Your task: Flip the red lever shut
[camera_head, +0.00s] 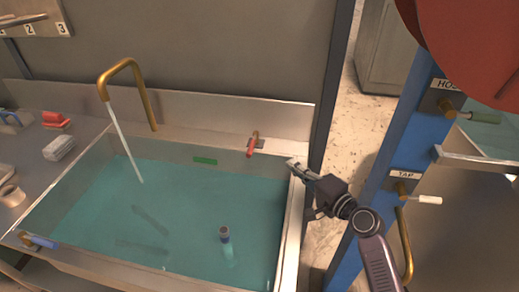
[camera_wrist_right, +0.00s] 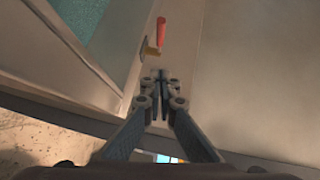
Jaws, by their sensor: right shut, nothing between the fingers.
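The red lever (camera_head: 251,148) is on a brass fitting at the back right rim of the water-filled sink. In the right wrist view the red lever (camera_wrist_right: 161,31) sticks out from its brass base, just beyond my fingertips. My right gripper (camera_head: 293,163) is shut and empty. It is over the sink's right back corner, to the right of the lever and apart from it. In the right wrist view the closed fingers of my right gripper (camera_wrist_right: 161,78) point toward the lever's brass base. My left gripper is not in view.
The sink (camera_head: 292,225) holds teal water, with a bottle-like object (camera_head: 225,240) in it. A brass faucet (camera_head: 104,82) pours water at the left. A blue post (camera_head: 400,150) with a white-handled TAP lever (camera_head: 428,200) stands right of my arm. A blue-handled valve (camera_head: 42,242) is at the front left.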

